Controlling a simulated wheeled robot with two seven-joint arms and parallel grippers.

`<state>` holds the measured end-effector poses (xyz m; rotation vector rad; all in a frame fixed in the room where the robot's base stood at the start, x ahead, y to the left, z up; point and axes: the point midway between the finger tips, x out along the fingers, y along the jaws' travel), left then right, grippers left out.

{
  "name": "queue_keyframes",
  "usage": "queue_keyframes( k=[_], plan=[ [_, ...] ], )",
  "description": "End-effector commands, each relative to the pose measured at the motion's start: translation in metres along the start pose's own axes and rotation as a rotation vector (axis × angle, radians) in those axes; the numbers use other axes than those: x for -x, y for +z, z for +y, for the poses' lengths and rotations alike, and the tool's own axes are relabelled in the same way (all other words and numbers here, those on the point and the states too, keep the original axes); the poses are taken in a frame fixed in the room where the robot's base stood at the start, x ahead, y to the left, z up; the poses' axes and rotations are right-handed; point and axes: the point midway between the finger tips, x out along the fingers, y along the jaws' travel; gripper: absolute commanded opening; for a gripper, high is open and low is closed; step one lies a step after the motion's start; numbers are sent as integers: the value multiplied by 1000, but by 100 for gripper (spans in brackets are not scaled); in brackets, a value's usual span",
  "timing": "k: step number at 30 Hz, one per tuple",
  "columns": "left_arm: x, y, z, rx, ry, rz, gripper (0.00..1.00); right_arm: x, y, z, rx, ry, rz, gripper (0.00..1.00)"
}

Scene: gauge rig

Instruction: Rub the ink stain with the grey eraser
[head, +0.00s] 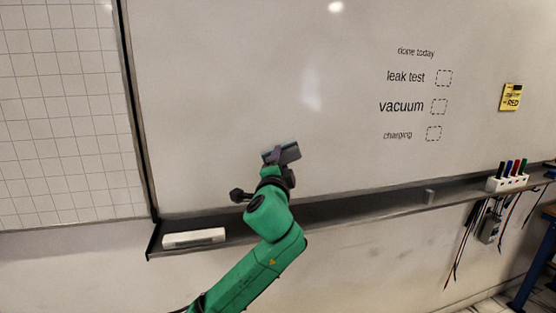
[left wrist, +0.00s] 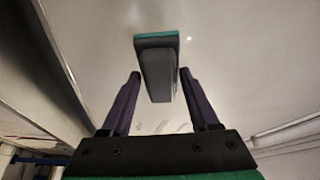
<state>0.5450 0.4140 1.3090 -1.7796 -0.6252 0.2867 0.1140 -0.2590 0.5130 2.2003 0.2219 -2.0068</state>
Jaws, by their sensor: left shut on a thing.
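My left gripper (head: 276,157) is shut on the grey eraser (head: 291,152), in front of the lower left part of the whiteboard (head: 230,80). In the left wrist view the grey eraser (left wrist: 157,75) sits between the two purple fingers of the left gripper (left wrist: 160,84), with a teal strip along its far edge. I cannot tell whether the eraser touches the board. I see no clear ink stain on the board; the gripper and eraser cover part of it. My right gripper is not in view.
A dark tray ledge (head: 350,208) runs under the board. It holds a white block (head: 194,237), a small grey block (head: 429,196) and a white holder with several markers (head: 507,183). Printed words with dashed boxes (head: 439,106) and a yellow card (head: 512,97) are at right.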

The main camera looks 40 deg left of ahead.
Motion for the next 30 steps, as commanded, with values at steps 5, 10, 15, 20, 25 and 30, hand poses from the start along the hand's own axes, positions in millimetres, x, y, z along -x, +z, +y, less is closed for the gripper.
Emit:
queue_keyframes(
  k=[5,10,15,20,25,30],
  plan=[
    [0,0,0,0,0,0,17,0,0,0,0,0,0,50],
    [7,-4,0,0,0,4,17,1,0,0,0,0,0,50],
    [25,-11,0,0,-1,3,17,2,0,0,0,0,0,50],
    [28,-12,0,0,0,1,17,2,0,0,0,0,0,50],
    [28,-12,0,0,-1,1,17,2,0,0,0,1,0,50],
    [28,-12,1,-1,-1,0,17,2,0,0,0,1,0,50]
  ],
)
